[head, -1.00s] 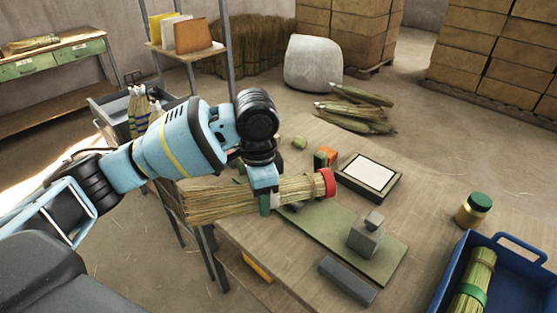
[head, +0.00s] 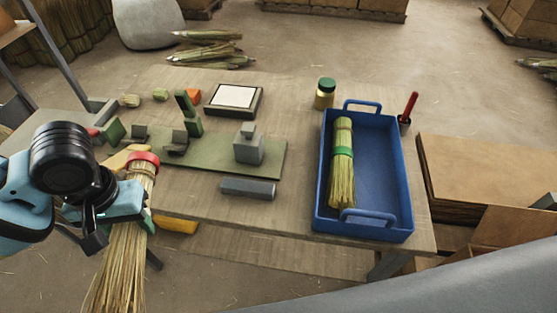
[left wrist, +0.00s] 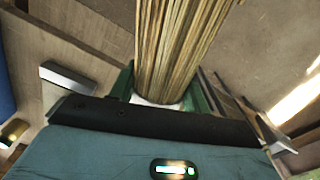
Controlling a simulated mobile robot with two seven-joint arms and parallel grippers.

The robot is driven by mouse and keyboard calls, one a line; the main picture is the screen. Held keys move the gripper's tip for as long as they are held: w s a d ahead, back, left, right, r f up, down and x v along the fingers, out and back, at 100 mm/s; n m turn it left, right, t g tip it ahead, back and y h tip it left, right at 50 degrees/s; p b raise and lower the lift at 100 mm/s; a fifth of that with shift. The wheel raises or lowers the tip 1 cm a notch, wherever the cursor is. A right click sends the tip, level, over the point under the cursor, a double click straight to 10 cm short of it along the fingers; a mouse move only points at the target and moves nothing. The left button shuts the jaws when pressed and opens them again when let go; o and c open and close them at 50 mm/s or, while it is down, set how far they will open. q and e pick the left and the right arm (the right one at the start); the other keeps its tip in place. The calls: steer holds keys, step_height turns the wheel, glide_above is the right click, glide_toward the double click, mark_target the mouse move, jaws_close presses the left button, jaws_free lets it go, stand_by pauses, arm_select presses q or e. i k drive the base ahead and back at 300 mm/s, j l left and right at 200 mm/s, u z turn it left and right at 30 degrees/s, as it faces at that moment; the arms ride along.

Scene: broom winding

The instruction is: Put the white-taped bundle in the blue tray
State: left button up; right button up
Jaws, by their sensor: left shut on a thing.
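My left gripper (head: 140,203) is shut on a straw bundle (head: 122,262) at the left of the head view, in front of the table's left end. The bundle hangs steeply, its loose straw pointing down and a red band at its upper end. In the left wrist view the straw (left wrist: 180,45) runs between the green fingers, and a white band (left wrist: 160,102) shows at the grip. The blue tray (head: 382,175) stands on the table's right side. A green-banded bundle (head: 342,165) lies along its left half; its right half is bare. My right gripper is out of view.
A grey block (head: 248,147) stands on a green mat (head: 220,158), with a grey bar (head: 247,188) in front. A green-lidded jar (head: 325,93) is behind the tray; a red-handled tool in a holder (head: 407,108) is at its right. The table between bar and tray is clear.

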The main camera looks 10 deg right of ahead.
mark_target(368, 176)
steer(key=z, duration=2.25)
steer(key=j+z, duration=0.15)
steer(key=j, duration=1.15)
